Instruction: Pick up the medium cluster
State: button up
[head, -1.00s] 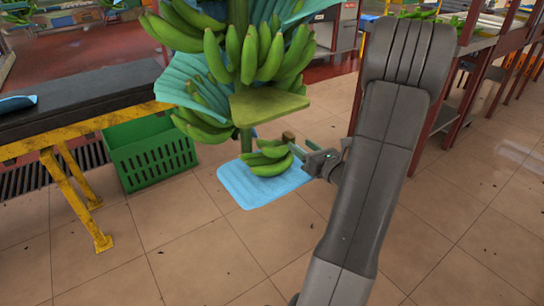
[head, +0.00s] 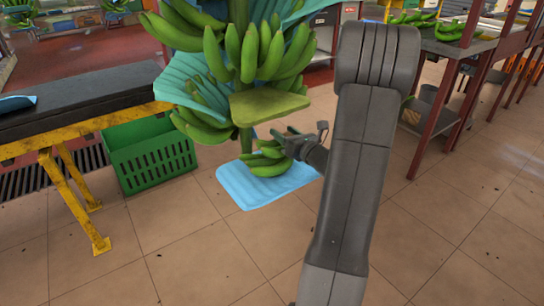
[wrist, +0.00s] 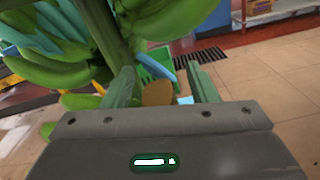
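A cluster of green bananas (head: 263,167) sits on a light blue pad (head: 240,190) on the floor, under the hanging stem. My gripper (head: 283,133) is at the cluster's upper right side in the head view. In the wrist view the two fingers of my gripper (wrist: 161,82) stand well apart. A brown cut crown (wrist: 157,93) shows between and beyond them, apart from both fingers as far as I can see. Part of the cluster is hidden behind my gripper in the head view.
A hanging banana stem (head: 242,60) with large hands of fruit and teal sheets is just above the cluster. A green crate (head: 150,156) and a yellow-legged conveyor (head: 75,120) stand to the left. Shelves (head: 450,70) stand right. The front floor is clear.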

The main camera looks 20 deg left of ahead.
grip_shut()
jog(key=shift+r, duration=0.2)
